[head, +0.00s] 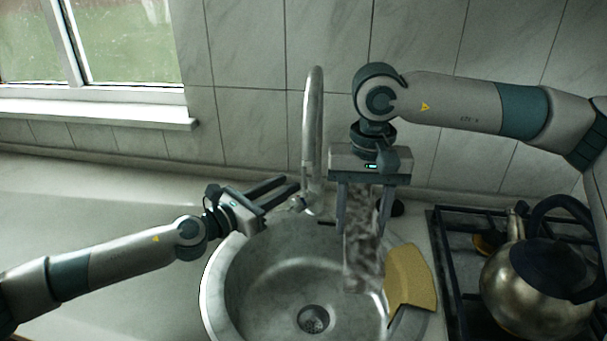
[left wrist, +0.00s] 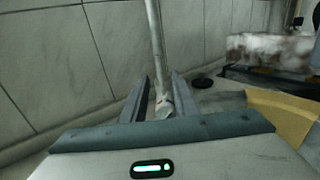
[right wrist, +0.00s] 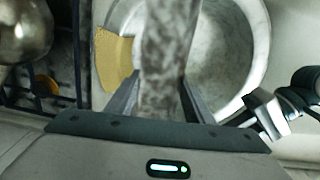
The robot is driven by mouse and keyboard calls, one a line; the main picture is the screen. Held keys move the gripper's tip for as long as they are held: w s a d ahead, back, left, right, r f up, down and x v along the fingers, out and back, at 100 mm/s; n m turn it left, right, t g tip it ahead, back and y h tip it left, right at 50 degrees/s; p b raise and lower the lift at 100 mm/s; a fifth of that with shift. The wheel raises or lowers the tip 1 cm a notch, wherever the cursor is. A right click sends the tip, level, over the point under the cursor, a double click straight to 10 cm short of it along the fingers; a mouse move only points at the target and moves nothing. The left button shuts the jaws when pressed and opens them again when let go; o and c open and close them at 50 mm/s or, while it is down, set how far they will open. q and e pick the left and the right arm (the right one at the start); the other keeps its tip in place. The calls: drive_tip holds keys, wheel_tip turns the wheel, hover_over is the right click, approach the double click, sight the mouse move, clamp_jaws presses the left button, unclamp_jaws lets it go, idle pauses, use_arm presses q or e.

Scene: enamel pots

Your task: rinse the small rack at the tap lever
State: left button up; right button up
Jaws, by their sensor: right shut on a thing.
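A mottled grey-white slab-like thing, apparently the small rack (head: 364,255), hangs down between the fingers of my right gripper (head: 363,222), over the right part of the sink. My right gripper is shut on it; it also shows in the right wrist view (right wrist: 168,45) and the left wrist view (left wrist: 268,47). The tap (head: 311,120) rises behind the sink. My left gripper (head: 292,187) is open and empty at the tap's base. In the left wrist view, the tap lever (left wrist: 163,107) shows between its fingers; contact cannot be told.
The round sink (head: 215,290) has a drain (head: 313,319) in its bottom. A yellow cloth or sponge-like piece (head: 410,280) lies on its right rim. A metal kettle (head: 535,285) stands on the hob (head: 450,240) at right. The counter at left (head: 90,215) is clear.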

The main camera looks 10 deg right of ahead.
use_arm(q)
hover_over(304, 195)
drive_tip(key=shift+w, duration=0.3)
idle(0.5)
clamp_jaws()
idle(1.2)
